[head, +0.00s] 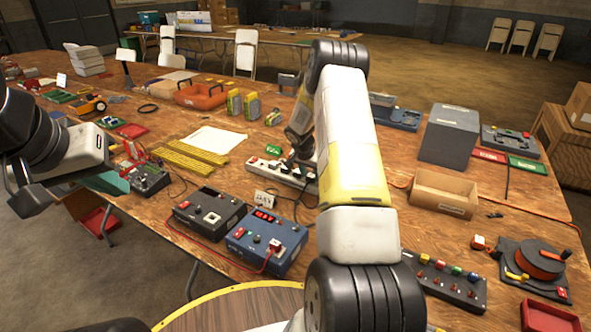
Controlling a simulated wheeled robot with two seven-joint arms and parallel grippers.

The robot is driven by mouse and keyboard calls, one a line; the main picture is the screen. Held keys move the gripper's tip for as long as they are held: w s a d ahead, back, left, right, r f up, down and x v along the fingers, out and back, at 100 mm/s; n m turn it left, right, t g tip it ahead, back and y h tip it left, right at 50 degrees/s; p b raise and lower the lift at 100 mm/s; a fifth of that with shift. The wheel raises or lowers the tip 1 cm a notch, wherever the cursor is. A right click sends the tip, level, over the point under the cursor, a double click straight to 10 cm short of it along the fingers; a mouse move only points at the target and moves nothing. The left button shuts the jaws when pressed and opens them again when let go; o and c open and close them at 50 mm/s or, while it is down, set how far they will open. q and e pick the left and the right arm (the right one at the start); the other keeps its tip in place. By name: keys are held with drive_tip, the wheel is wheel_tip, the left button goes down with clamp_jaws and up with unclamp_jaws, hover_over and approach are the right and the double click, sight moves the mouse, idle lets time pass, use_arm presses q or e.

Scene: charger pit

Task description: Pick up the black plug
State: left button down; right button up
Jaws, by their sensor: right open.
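My right arm reaches up from the bottom centre and folds down at its far end. My right gripper (293,157) is open, low over the far side of a white power strip (279,173) with red switches. Dark shapes show at the strip beside the fingers. I cannot tell whether one of them is the black plug, and my arm hides the strip's right end.
The wooden table (170,216) is crowded. A blue control box (266,246) and a black box (208,213) stand in front of the strip. An orange toolbox (201,96) lies farther back.

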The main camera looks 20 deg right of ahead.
clamp_jaws()
drive_tip(key=shift+r, duration=0.1)
